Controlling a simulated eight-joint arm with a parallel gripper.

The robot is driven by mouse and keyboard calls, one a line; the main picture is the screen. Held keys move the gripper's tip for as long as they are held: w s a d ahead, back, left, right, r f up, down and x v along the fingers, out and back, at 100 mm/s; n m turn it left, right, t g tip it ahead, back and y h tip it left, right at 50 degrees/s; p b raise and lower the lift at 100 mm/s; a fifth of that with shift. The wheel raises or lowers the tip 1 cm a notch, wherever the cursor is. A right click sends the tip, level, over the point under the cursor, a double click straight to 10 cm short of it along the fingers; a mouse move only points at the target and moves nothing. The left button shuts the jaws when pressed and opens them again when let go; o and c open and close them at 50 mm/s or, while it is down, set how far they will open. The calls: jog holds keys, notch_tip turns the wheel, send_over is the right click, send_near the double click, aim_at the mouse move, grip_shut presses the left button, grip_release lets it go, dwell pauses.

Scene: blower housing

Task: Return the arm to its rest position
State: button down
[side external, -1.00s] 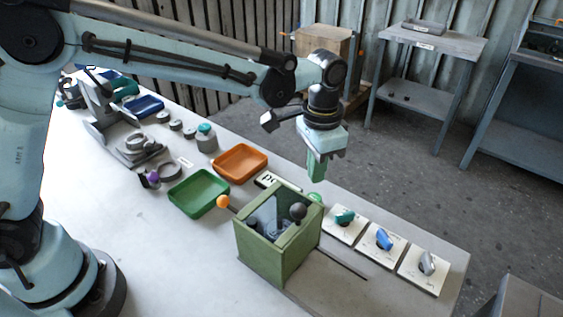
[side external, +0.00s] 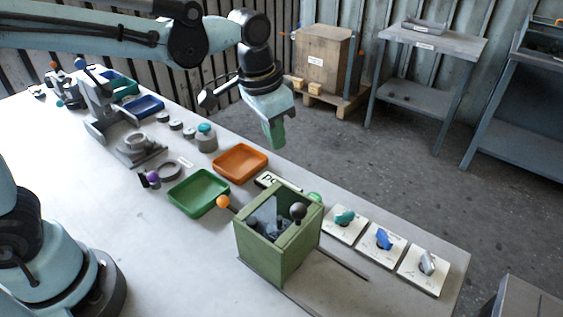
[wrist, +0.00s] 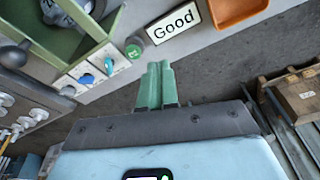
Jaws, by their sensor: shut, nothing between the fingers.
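In the wrist view the closed fingers of my gripper (wrist: 157,84) point past the table edge toward the floor. The housing box, open at the top, stands on the table with a black ball knob (side external: 298,211) and an orange ball knob (side external: 222,201). My gripper touches nothing.
An orange tray (side external: 240,162) and a green tray (side external: 198,193) lie behind the box. Three knob plates (side external: 384,242) lie to its right. A "Good" sign (wrist: 173,22) stands by the table edge. A wooden crate (side external: 323,62) stands on the floor beyond. Space around my gripper is clear.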

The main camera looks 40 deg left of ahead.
jog(key=s+a+n+t, duration=0.3)
jog(key=s+a+t, duration=0.1)
jog(key=s+a, duration=0.6)
jog(key=shift+a+f+n+t+y, duration=0.3)
jog(key=shift+a+f+n, duration=0.05)
jog(key=shift+a+n, duration=0.1)
jog(key=c, duration=1.7)
grip_release()
jog(key=shift+s, duration=0.15)
jog(key=o, duration=0.3)
jog(key=shift+r, duration=0.15)
jog(key=o, duration=1.2)
jog(key=w+d+r+m+g, duration=0.3)
jog(key=w+r+m, duration=0.3)
jog(key=r+m, duration=0.1)
jog(key=shift+w+d+m, duration=0.15)
jog(key=shift+w+m, duration=0.2)
jog(key=shift+m, duration=0.1)
jog(key=shift+o, duration=1)
jog(key=w+d+r+m+g, duration=0.3)
jog(key=w+m, duration=0.3)
jog(key=m, duration=0.2)
jog(key=shift+d, duration=0.75)
notch_tip(320, 180, down, 10)
jog(key=d+m+g, duration=0.1)
jog(key=m, duration=0.1)
jog(key=shift+w, duration=0.4)
